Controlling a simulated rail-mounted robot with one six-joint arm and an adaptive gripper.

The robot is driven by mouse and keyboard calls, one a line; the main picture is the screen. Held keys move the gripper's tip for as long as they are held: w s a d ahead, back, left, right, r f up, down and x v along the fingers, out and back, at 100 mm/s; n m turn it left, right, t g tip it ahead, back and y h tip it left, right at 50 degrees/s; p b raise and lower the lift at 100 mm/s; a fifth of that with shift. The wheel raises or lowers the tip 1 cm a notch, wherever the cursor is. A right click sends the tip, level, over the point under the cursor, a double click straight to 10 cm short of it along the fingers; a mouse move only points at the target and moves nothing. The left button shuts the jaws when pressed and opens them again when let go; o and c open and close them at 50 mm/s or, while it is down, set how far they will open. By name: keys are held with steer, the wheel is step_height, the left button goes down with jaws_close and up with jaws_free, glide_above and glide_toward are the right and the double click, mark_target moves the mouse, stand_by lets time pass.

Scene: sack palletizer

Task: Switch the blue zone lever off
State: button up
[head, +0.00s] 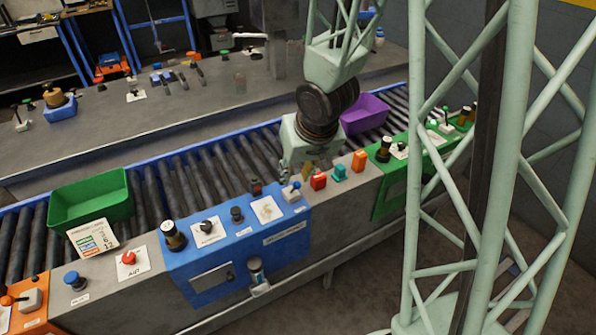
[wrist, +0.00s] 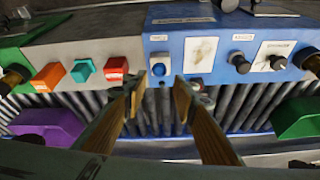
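The blue zone panel (head: 240,238) is in the middle of the head view and upper right in the wrist view (wrist: 225,45). At its end by the red block stands a small white switch body with a blue knob, which looks like the blue zone lever (head: 291,192). In the wrist view the lever (wrist: 159,65) shows just beyond and between my fingertips. My gripper (head: 303,177) hangs over this end of the panel. Its two fingers (wrist: 160,84) are apart with nothing between them. I cannot tell whether a finger touches the lever, or its on/off position.
Red (head: 318,181), teal (head: 340,173) and orange (head: 359,160) blocks stand beside the lever. A black button (head: 237,214) and a rotary knob (head: 208,228) share the panel. The roller conveyor behind carries green (head: 92,205) and purple (head: 364,113) bins.

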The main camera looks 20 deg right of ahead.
steer(key=shift+v, duration=0.9)
steer(key=shift+r, duration=0.1)
stand_by(0.4)
steer(key=shift+s+d+r, duration=0.15)
steer(key=shift+d+r, duration=0.15)
steer(key=shift+r, duration=0.4)
steer(key=s+d+r+h, duration=0.2)
steer(key=s+r, duration=0.8)
steer(key=r, duration=0.6)
steer(key=s+a+r+y, duration=0.1)
steer(key=s+a+r, duration=0.3)
steer(key=s, duration=0.5)
steer(key=s+a+r+n+y, duration=0.1)
steer(key=s+a+r, duration=0.3)
steer(key=s, duration=0.5)
steer(key=shift+a+r, duration=0.2)
steer(key=shift+r, duration=0.15)
